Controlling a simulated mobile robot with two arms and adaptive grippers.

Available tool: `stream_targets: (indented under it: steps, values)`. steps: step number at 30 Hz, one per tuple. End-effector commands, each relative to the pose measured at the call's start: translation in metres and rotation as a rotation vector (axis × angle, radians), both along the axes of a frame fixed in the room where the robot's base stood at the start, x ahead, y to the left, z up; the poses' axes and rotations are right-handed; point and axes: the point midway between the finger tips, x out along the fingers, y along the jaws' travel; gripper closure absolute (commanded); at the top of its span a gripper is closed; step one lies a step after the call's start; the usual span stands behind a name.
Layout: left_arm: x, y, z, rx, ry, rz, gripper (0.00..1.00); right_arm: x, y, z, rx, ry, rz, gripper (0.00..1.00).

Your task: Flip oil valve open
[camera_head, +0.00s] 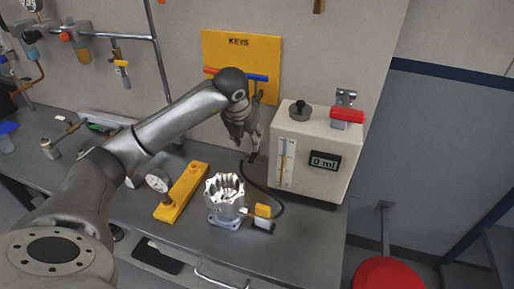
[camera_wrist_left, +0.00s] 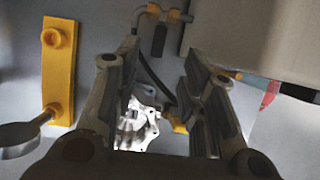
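A white oil unit (camera_head: 315,160) with a level gauge and a "0 ml" display stands at the right of the bench. A red-handled valve (camera_head: 348,115) sits on its top right, the handle lying roughly level; I take it as the oil valve. My left gripper (camera_head: 255,152) points down just left of the unit, apart from the red handle. In the left wrist view its two fingers (camera_wrist_left: 158,75) are spread with nothing held between them. The silver housing (camera_head: 225,200) shows beyond them in the wrist view (camera_wrist_left: 138,128). My right gripper is out of view.
A black hose (camera_head: 248,185) runs near the unit to a yellow block (camera_head: 263,211) beside the housing. A yellow fixture (camera_head: 182,192) and a dial gauge (camera_head: 158,180) stand left. A yellow KEYS board (camera_head: 240,55) hangs behind. A red stool (camera_head: 390,275) is front right.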

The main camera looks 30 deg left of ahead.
Motion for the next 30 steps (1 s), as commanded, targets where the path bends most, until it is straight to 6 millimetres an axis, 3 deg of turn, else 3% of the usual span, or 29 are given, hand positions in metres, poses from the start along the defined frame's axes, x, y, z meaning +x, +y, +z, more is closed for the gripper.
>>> stream_targets:
  steps: [6,10,15,21,28,30]
  values:
    - [0.013,0.003,-0.036,-0.003,0.007,0.000,0.62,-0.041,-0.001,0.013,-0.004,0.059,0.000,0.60]
    - [0.023,0.005,-0.059,-0.003,0.006,-0.002,0.62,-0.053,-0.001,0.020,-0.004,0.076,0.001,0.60]
    - [0.031,0.007,-0.080,-0.003,0.003,-0.002,0.62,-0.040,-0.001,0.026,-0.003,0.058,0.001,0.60]
    - [0.035,0.007,-0.090,-0.001,0.001,-0.003,0.62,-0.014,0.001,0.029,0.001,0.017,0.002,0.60]
    - [0.036,0.008,-0.091,-0.001,0.001,-0.004,0.62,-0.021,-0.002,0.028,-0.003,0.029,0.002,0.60]
    - [0.035,0.008,-0.091,-0.001,0.001,-0.004,0.68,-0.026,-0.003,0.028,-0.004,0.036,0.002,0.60]
